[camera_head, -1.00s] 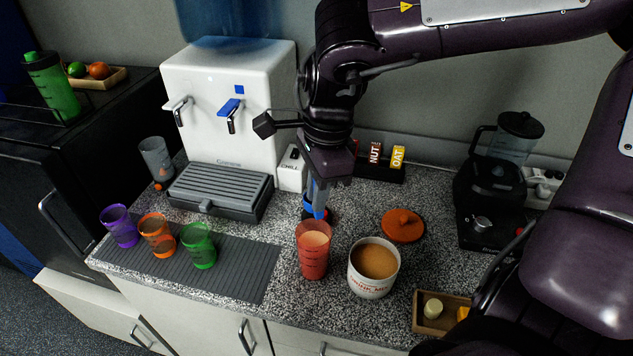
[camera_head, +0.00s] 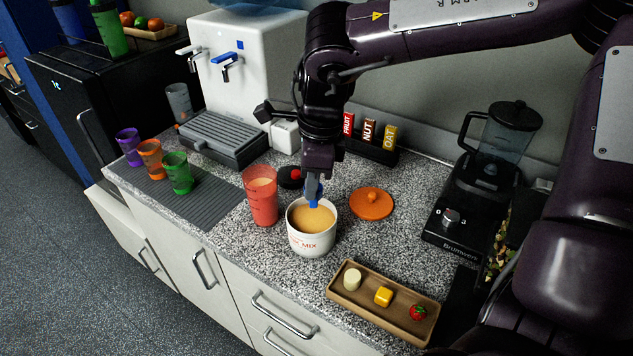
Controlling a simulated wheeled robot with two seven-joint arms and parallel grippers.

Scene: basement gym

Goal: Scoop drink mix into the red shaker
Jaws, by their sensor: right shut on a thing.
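The red shaker (camera_head: 261,203) stands upright and uncovered on the counter, with tan powder visible inside. Just right of it is the white drink mix tub (camera_head: 312,240), open and filled with tan powder. My right gripper (camera_head: 315,180) points down above the tub, shut on a blue scoop (camera_head: 313,194). The scoop's lower end is at the tub's opening, over the powder; I cannot tell whether it touches the powder, and its bowl is largely hidden. My left gripper is out of view.
An orange lid (camera_head: 371,204) lies right of the tub. A dark lid-like piece with red (camera_head: 291,177) lies behind. A wooden tray (camera_head: 345,294) with small foods is in front right. A blender (camera_head: 485,180) stands right; cups (camera_head: 178,174) stand on a grey mat left.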

